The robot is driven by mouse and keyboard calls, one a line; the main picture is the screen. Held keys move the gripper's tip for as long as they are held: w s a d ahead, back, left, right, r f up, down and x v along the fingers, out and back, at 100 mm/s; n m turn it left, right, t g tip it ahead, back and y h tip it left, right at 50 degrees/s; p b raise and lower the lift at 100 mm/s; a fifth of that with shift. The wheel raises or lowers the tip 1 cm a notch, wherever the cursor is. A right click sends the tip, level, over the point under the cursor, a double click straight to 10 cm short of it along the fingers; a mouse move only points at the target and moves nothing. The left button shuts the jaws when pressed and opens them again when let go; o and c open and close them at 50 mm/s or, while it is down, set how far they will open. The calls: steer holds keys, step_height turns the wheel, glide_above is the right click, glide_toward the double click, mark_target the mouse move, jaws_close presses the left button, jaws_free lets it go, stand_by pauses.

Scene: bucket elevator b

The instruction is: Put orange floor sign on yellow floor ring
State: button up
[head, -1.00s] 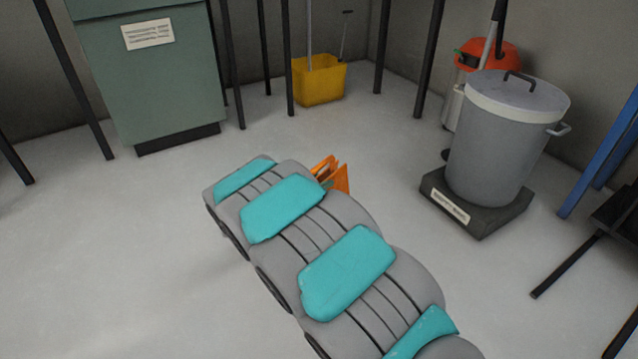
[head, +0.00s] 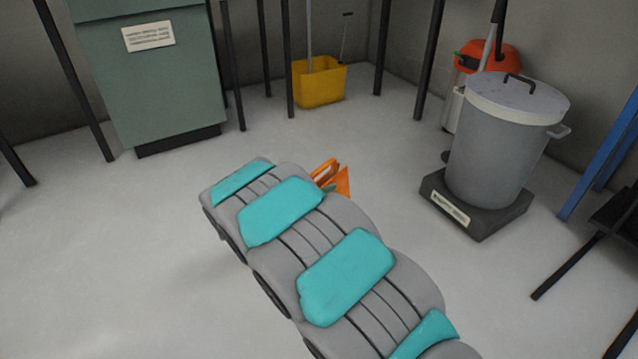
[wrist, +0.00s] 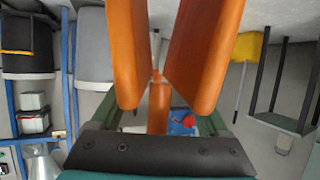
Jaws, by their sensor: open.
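The yellow floor ring is not visible in either view.
A grey lidded bin (head: 498,150) stands on a dark base (head: 455,211) at the right. A yellow mop bucket (head: 320,83) and a green cabinet (head: 150,85) stand at the back among dark posts. Blue and black frames edge the right. The left floor is clear.

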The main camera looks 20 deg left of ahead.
steer(key=p+v, duration=0.2)
steer(key=v, duration=0.9)
steer(key=shift+s, duration=0.2)
